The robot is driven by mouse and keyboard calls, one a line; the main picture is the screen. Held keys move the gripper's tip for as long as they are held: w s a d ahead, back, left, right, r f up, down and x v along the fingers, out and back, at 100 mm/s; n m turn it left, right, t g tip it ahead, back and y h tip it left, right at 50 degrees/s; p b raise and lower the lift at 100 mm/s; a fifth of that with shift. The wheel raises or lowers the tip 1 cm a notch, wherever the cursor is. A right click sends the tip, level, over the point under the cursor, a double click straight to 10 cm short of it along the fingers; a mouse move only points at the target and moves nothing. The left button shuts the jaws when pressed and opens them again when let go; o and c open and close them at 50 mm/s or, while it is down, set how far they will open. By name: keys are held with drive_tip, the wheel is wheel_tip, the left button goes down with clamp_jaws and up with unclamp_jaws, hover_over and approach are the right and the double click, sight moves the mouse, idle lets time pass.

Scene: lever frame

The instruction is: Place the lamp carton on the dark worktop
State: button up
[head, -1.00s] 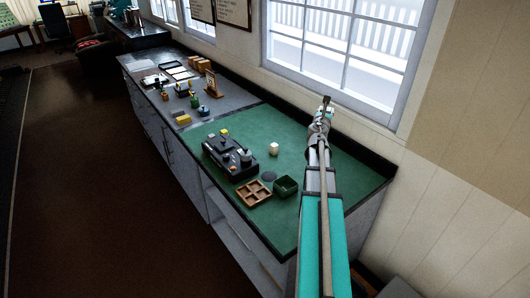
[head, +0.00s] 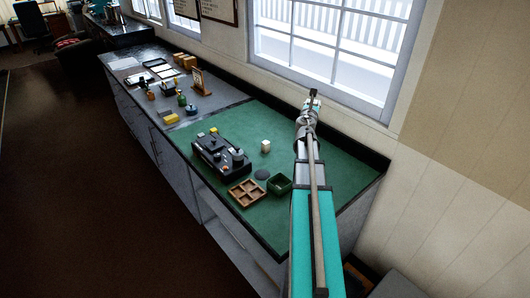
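A small cream box (head: 266,146), which may be the lamp carton, stands on the green worktop (head: 305,150); no label is readable. The dark worktop (head: 215,97) is the dark grey counter stretch beyond the green one. My gripper (head: 313,95) is at the far end of my raised teal and grey arm, in front of the window and to the right of the cream box. It is small and seen from behind, so its finger opening is unclear. I see nothing clearly held in it.
The dark worktop holds a wooden stand (head: 198,80), yellow blocks (head: 171,118), small brown boxes (head: 187,60) and trays.

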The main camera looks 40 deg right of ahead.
drive_tip(key=w+a+f+n+t+y+b, duration=0.2)
drive_tip(key=w+a+f+n+y+b, duration=0.1)
drive_tip(key=w+f+n+y+b, duration=0.5)
drive_tip(key=w+a+f+n+t+y+b, duration=0.3)
drive_tip(key=w+f+n+y+b, duration=0.4)
drive_tip(key=w+f+y+b, duration=0.3)
drive_tip(key=w+f+y, duration=0.1)
drive_tip(key=w+y, duration=0.1)
drive_tip(key=y, duration=0.2)
drive_tip(key=shift+w+a+n+b, duration=0.25)
drive_tip(key=shift+n+b, duration=0.15)
drive_tip(key=shift+w+d, duration=0.1)
drive_tip(key=w+d+f+b, duration=0.8)
drive_tip(key=d, duration=0.1)
drive_tip(key=shift+w+d+f+b, duration=0.3)
drive_tip(key=shift+d+f+b, duration=0.05)
drive_tip(key=shift+f+b, duration=0.15)
